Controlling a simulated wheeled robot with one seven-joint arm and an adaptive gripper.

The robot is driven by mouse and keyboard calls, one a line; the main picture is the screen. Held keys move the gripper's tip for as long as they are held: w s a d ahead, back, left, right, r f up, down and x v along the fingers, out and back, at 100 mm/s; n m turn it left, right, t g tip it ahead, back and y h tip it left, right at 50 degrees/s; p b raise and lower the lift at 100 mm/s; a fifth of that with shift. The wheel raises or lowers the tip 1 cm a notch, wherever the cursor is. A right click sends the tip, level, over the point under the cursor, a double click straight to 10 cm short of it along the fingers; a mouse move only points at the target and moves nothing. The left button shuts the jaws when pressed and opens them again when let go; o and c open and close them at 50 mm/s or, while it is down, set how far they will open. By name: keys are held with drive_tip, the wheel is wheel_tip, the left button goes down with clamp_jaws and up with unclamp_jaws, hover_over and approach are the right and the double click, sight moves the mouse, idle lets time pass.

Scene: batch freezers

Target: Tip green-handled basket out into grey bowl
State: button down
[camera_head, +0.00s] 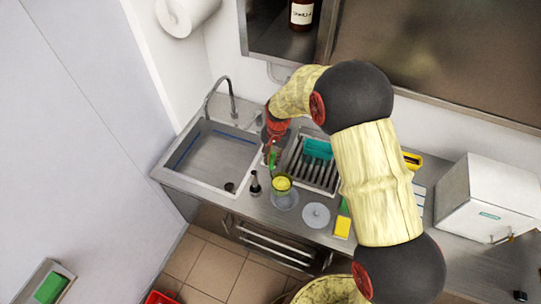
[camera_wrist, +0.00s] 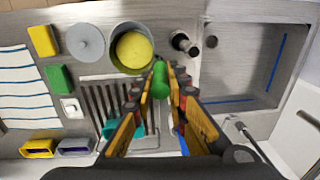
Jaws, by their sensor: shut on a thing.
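My gripper (camera_wrist: 162,88) is shut on the green handle (camera_wrist: 160,78) of the basket. The basket (camera_wrist: 151,57) is a small round cup with a yellow filling; in the head view it shows in front of my gripper (camera_head: 271,152). It overlaps the grey bowl (camera_wrist: 118,33), which stands on the counter near its front edge and shows around and below the basket in the head view (camera_head: 286,203). I cannot tell how high above the bowl the basket is. It looks close to upright, with the yellow still inside. The bowl's inside is mostly hidden.
A sink (camera_head: 216,156) with a tap lies left. A dark-topped tool (camera_head: 255,183) stands beside the bowl. A grey lid (camera_head: 316,215), a yellow block (camera_head: 342,227) and a drying rack (camera_head: 312,170) holding a teal item are to the right. A white box (camera_head: 487,198) stands far right.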

drive_tip(key=d+y+b, duration=0.1)
drive_tip(key=d+y, duration=0.1)
drive_tip(key=s+d+t+y+b, duration=0.1)
drive_tip(key=d, duration=0.1)
drive_tip(key=shift+s+d+r+t+y, duration=0.1)
drive_tip(key=shift+s+d+t+y, duration=0.05)
drive_tip(key=shift+d+t+y, duration=0.2)
drive_tip(key=shift+d+b, duration=0.1)
drive_tip(key=shift+b, duration=0.45)
drive_tip(key=shift+d, duration=0.1)
drive_tip(key=shift+s+d+y+b, duration=0.1)
drive_tip(key=shift+d+y+b, duration=0.2)
drive_tip(key=shift+b, duration=0.75)
drive_tip(key=shift+s+d+y+b, duration=0.15)
drive_tip(key=shift+d+y+b, duration=0.15)
drive_tip(key=shift+b, duration=0.7)
